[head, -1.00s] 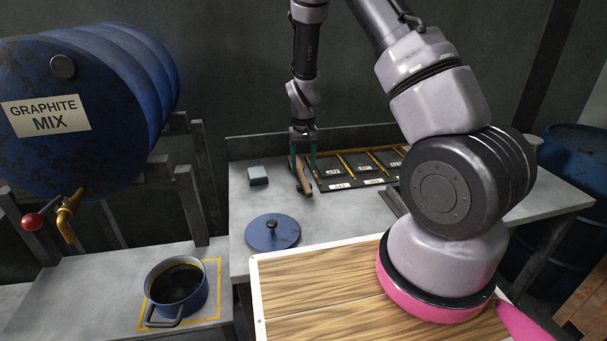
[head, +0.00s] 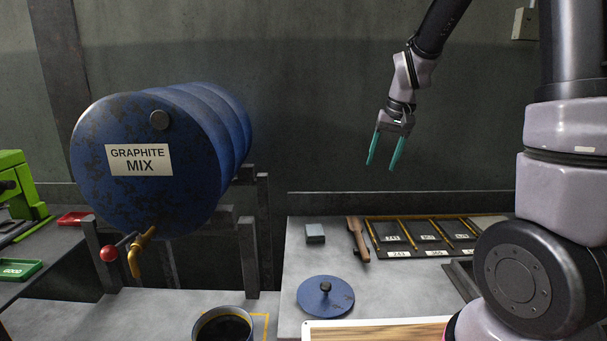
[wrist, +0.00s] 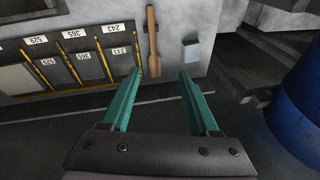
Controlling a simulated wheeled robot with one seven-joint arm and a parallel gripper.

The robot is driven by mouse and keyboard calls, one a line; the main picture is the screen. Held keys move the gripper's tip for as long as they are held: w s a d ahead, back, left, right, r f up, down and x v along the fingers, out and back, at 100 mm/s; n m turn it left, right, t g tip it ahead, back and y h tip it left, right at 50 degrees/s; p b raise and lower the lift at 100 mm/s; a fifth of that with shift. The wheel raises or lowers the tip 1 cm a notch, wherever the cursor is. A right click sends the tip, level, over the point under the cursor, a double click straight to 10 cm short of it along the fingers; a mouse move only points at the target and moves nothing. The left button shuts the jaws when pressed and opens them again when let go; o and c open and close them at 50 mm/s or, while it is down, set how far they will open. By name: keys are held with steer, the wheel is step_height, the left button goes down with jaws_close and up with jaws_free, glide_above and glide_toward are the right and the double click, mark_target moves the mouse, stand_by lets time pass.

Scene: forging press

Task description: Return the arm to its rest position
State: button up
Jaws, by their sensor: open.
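My gripper (head: 381,166) hangs in the air above the back of the grey table, in front of the dark wall. Its two teal fingers are apart with nothing between them. In the wrist view my gripper (wrist: 164,88) also shows open and empty. A brown wooden tool (head: 358,240) lies on the table beside the labelled rack, below my gripper and apart from it. The tool also shows in the wrist view (wrist: 153,45), beyond the fingertips.
A black rack (head: 420,240) with numbered slots and a grey block (head: 315,233) flank the tool. A blue lid (head: 325,296) lies nearer. A green machine (head: 20,190) is far left.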

steer(key=s+d+r+m+t, duration=0.1)
steer(key=s+r+t, duration=0.1)
steer(key=s+r, duration=0.5)
steer(key=s+d+r+m+t, duration=0.1)
steer(key=s+d+r+t, duration=0.1)
steer(key=s+r, duration=0.6)
steer(key=s, duration=0.5)
steer(key=shift+s+d+t, duration=0.25)
steer(key=shift+d+t, duration=0.05)
steer(key=shift+t, duration=0.1)
